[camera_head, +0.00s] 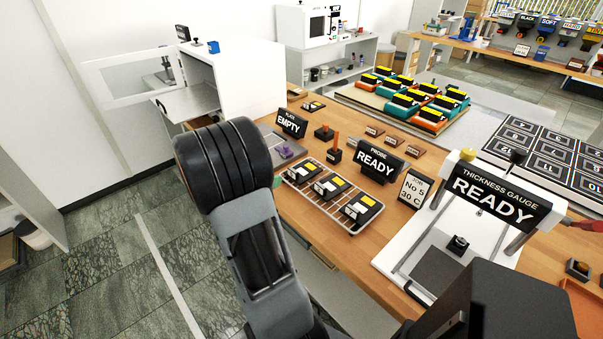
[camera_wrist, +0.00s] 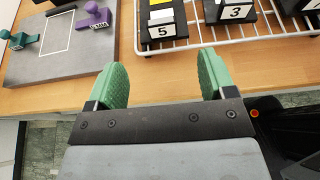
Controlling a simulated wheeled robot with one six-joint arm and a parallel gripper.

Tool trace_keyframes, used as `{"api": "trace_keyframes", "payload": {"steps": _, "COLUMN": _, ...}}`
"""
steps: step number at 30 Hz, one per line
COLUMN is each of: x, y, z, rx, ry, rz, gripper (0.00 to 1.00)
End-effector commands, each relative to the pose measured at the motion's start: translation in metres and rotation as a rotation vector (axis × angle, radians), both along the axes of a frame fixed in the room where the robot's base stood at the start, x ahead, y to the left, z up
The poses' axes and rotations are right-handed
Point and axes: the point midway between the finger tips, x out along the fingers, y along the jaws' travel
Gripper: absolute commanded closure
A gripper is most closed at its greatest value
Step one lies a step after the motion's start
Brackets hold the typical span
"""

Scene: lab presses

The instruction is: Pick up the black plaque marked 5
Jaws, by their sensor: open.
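The black plaque marked 5 (camera_wrist: 178,27) lies at the left end of a white wire rack at the top of the wrist view, with a white number label on its near side and a pale patch on top. In the head view it appears to be the rack's far-left plaque (camera_head: 302,171), its number too small to read. My gripper (camera_wrist: 163,66) is open and empty. Its two green fingers point towards the plaque, one on either side of its line in the picture, with the plaque beyond the tips. In the head view my arm mostly hides the gripper.
The wire rack (camera_head: 327,205) holds other plaques to the right, one marked 3 (camera_wrist: 236,13). A grey plate (camera_wrist: 75,57) with purple (camera_wrist: 93,17) and green handled pieces lies to the left. The PROBE READY sign (camera_head: 378,160) and thickness gauge (camera_head: 490,196) stand beyond and right.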

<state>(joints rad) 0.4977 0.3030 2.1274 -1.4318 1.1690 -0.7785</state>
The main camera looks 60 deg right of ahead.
Motion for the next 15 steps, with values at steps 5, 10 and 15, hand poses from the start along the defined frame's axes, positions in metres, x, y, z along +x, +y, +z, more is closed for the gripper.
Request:
{"api": "trace_keyframes", "payload": {"steps": 5, "x": -0.01, "y": -0.026, "z": -0.011, "rx": 0.002, "ry": -0.002, "rz": -0.004, "gripper": 0.23}}
{"api": "trace_keyframes", "payload": {"steps": 10, "x": -0.014, "y": -0.039, "z": -0.017, "rx": 0.002, "ry": -0.005, "rz": -0.004, "gripper": 0.23}}
{"api": "trace_keyframes", "payload": {"steps": 15, "x": -0.017, "y": -0.046, "z": -0.02, "rx": 0.002, "ry": -0.003, "rz": -0.003, "gripper": 0.23}}
